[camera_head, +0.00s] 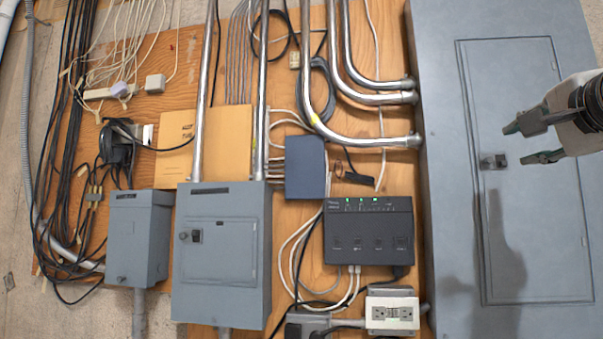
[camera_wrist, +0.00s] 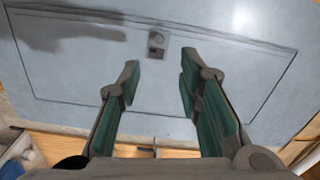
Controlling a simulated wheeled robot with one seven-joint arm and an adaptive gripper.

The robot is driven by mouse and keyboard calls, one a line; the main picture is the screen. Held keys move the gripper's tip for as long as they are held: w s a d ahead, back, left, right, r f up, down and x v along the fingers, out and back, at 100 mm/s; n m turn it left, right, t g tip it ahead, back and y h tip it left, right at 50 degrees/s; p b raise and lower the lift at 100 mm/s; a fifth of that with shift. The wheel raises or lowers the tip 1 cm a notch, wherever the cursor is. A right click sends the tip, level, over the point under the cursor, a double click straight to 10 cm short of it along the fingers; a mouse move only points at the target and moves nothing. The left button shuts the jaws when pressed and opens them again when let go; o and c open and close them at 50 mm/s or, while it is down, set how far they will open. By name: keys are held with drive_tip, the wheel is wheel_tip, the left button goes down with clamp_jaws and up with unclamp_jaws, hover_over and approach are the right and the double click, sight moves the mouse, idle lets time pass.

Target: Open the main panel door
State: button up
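The main panel (camera_head: 450,200) is a large grey metal cabinet at the right of the head view. Its door (camera_head: 540,230) is a tall rectangle that looks shut in its frame. A small dark latch (camera_head: 493,161) sits on the door's left side. In the wrist view the door (camera_wrist: 220,95) fills the upper part, with the latch (camera_wrist: 157,43) near the top middle. My gripper (camera_head: 528,143) is in front of the door, right of the latch in the head view. Its two green fingers are apart, with nothing between them (camera_wrist: 158,85). It appears apart from the latch.
Left of the panel is a plywood board (camera_head: 180,65) with metal conduits (camera_head: 300,80), a black box with green lights (camera_head: 368,230), a blue-grey box (camera_head: 305,167) and an outlet (camera_head: 392,312). Two smaller grey boxes (camera_head: 222,285) (camera_head: 140,240) are farther left. Space before the panel looks free.

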sight(490, 160)
drive_tip(key=x, duration=1.2)
drive_tip(key=shift+f, duration=0.15)
drive_tip(key=shift+c, duration=0.6)
clamp_jaws()
